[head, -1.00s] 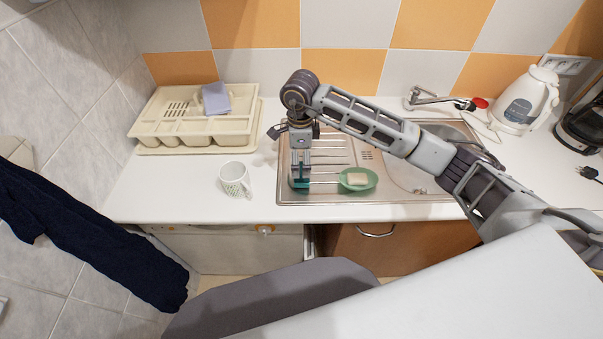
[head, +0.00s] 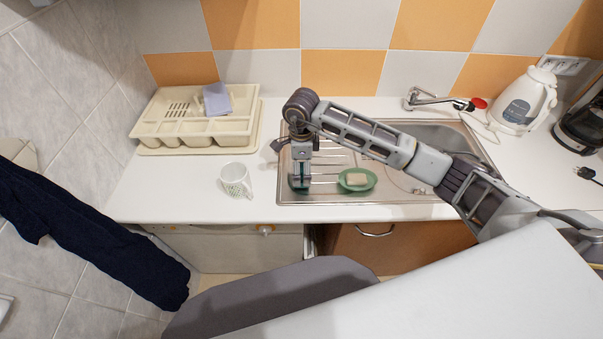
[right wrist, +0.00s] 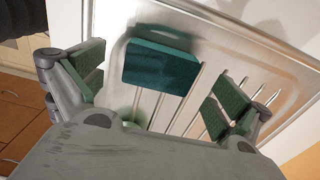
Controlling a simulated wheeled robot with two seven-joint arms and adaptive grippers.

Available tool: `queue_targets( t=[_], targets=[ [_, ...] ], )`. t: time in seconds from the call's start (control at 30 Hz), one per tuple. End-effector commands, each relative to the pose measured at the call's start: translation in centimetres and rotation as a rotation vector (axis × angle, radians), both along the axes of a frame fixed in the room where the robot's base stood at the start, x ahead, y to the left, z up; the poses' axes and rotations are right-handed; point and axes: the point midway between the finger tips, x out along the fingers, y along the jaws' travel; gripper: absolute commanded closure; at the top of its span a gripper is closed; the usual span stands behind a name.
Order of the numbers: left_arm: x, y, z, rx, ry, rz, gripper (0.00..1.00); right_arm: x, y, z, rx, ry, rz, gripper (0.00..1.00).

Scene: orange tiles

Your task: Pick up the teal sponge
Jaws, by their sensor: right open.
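The teal sponge (right wrist: 161,67) lies on the ribbed drainboard of the sink in the right wrist view. It sits between the fingers of my right gripper (right wrist: 157,86), which is open and holds nothing. In the head view, the right gripper (head: 301,176) points down over the left part of the drainboard. The sponge (head: 298,187) is mostly hidden there behind the fingers. I cannot tell whether the fingers touch it. My left gripper is not in view.
A green dish (head: 368,185) with a pale bar on it is just right of the gripper. A white mug (head: 236,180) stands to the left on the counter. A cream dish rack (head: 170,130) is behind it. The metal sink rim (head: 350,200) runs around the drainboard.

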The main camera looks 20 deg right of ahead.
Motion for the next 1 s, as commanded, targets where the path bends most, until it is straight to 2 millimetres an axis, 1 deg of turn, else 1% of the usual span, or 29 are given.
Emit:
queue_targets(
  t=[0.03, 0.13, 0.3, 0.8, 1.0],
  targets=[
    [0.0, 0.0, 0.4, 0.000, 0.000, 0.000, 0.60, -0.1, 0.0, -0.4, 0.001, 0.003, -0.001, 0.00],
    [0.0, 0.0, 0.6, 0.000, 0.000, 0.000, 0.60, 0.0, 0.0, -1.4, 0.000, 0.003, -0.001, 0.00],
    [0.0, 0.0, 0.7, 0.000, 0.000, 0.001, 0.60, 0.0, 0.0, -2.5, 0.001, 0.001, 0.000, 0.00],
    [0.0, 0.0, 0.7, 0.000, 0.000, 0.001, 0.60, 0.0, 0.0, -2.6, 0.000, 0.000, 0.000, 0.00],
    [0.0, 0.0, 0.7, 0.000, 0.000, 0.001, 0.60, 0.0, 0.0, -2.6, 0.000, 0.000, 0.000, 0.26]
  ],
)
